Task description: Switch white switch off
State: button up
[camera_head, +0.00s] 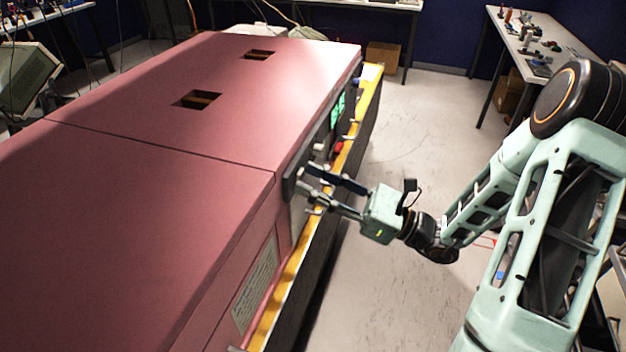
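My gripper (310,180) is at the side panel (290,185) of the pink enclosure. Its two fingers are spread apart, and their tips are close to the panel. Small pale and metallic parts show by the fingertips, but I cannot tell which of them is the white switch or what position it is in. The fingers partly cover this area. I cannot tell whether the fingertips touch anything.
The pink enclosure (190,130) fills the left side, with two square openings in its top. A yellow ledge (285,290) runs below the panel. A green-lit display (338,109) and a red part (339,147) are farther along. The floor (410,130) behind my gripper is clear.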

jog(key=v, duration=1.1)
jog(key=shift+d, duration=0.3)
